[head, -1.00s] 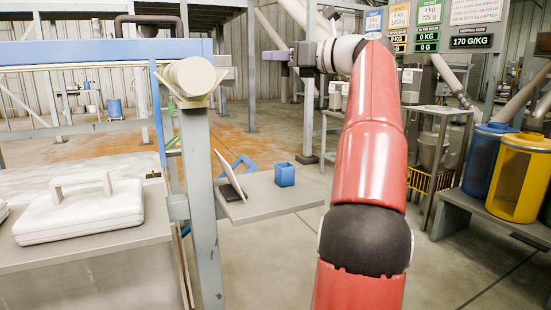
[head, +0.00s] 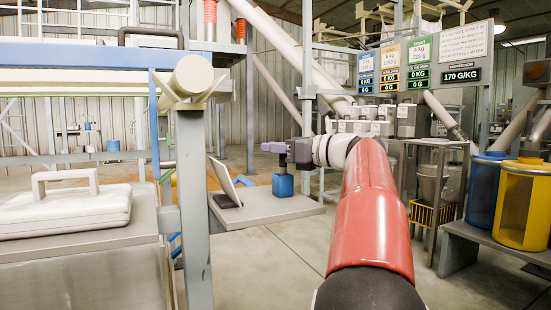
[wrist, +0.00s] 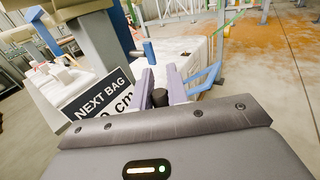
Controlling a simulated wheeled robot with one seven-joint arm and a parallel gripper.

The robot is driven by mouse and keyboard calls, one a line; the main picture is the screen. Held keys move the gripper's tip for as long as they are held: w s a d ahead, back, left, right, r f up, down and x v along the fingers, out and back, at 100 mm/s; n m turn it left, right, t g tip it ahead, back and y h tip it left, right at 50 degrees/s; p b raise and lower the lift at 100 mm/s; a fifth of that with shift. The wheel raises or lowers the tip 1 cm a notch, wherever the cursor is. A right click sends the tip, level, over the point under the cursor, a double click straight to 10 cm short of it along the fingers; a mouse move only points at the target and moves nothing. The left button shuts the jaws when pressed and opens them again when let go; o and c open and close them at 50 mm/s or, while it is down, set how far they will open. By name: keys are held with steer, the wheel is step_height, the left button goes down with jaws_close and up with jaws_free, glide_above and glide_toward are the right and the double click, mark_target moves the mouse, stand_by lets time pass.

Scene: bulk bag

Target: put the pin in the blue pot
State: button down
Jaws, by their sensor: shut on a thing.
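The blue pot (head: 283,186) stands on the small grey shelf in the head view. My gripper (head: 273,147), with purple fingers, is directly above the pot in that picture. In the wrist view the two fingers (wrist: 162,88) close around a dark, round-topped piece (wrist: 160,97), which I take to be the pin. A dark bit below the fingers meets the pot's top edge in the head view; I cannot tell whether it is inside the pot. The pot cannot be made out in the wrist view.
The grey shelf (head: 255,208) also holds a tilted board (head: 223,180), which reads "NEXT BAG" in the wrist view (wrist: 100,100). A grey post (head: 193,210) stands left of the shelf. Yellow (head: 518,208) and blue bins stand right.

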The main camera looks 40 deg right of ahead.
steer(key=shift+f, duration=0.2)
steer(key=shift+f, duration=0.15)
steer(key=c, duration=1.4)
jaws_free()
steer(key=shift+o, duration=0.2)
steer(key=p+v, duration=0.1)
steer(key=v, duration=1.1)
steer(key=shift+s, duration=0.1)
